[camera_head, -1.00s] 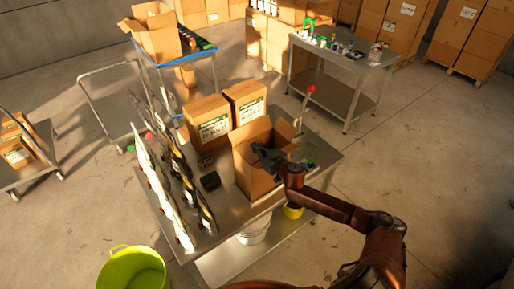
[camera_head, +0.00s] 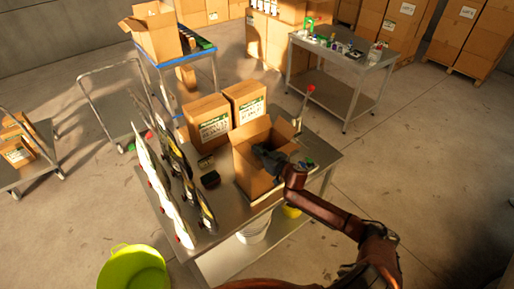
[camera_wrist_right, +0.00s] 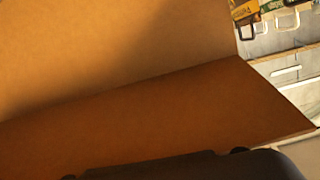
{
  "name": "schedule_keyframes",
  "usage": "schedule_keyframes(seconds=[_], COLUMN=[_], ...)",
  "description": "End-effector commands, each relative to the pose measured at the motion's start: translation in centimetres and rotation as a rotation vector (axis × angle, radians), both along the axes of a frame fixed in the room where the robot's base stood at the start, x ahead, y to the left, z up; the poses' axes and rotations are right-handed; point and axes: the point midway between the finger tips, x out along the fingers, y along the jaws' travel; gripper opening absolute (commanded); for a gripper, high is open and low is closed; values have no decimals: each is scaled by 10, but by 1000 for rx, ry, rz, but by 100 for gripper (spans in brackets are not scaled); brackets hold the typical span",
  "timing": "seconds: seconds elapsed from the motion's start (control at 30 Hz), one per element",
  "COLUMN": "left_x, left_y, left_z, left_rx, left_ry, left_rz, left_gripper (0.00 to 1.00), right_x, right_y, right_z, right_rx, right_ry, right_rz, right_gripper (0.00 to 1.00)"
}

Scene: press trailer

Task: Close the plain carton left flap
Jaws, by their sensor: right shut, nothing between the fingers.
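The plain carton (camera_head: 254,172) stands open on the metal table, with upright flaps at its back and right side. My right gripper (camera_head: 262,152) is shut and empty at the carton's top opening, its arm coming in from the lower right. In the right wrist view, brown cardboard panels (camera_wrist_right: 170,105) of the carton fill most of the picture, just beyond the dark gripper body (camera_wrist_right: 190,165). I cannot tell whether the fingers touch the cardboard. The near flaps are partly hidden by my gripper. My left gripper is not in view.
Two labelled boxes (camera_head: 208,122) stand behind the carton on the metal table (camera_head: 225,225). A row of upright boards (camera_head: 170,185) and a small black box (camera_head: 210,180) are to its left. A red-topped stick (camera_head: 305,100) rises at the back right. A green bucket (camera_head: 133,268) stands on the floor.

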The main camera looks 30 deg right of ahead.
Motion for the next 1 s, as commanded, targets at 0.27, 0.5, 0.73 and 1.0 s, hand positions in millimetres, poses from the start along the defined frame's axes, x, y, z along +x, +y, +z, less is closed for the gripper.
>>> schedule_keyframes(seconds=[0.27,0.5,0.73,1.0], left_x=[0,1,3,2], left_y=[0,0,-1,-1], left_z=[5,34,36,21], left_rx=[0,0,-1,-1], left_ry=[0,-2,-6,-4], left_rz=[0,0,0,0], left_gripper=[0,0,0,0], right_x=[-2,0,-24,-75], right_y=[-1,3,3,-2], right_z=[-5,28,43,57], right_rx=[0,1,-2,-2], right_ry=[16,7,3,1], right_rz=[-5,1,8,8], right_gripper=[0,0,0,0])
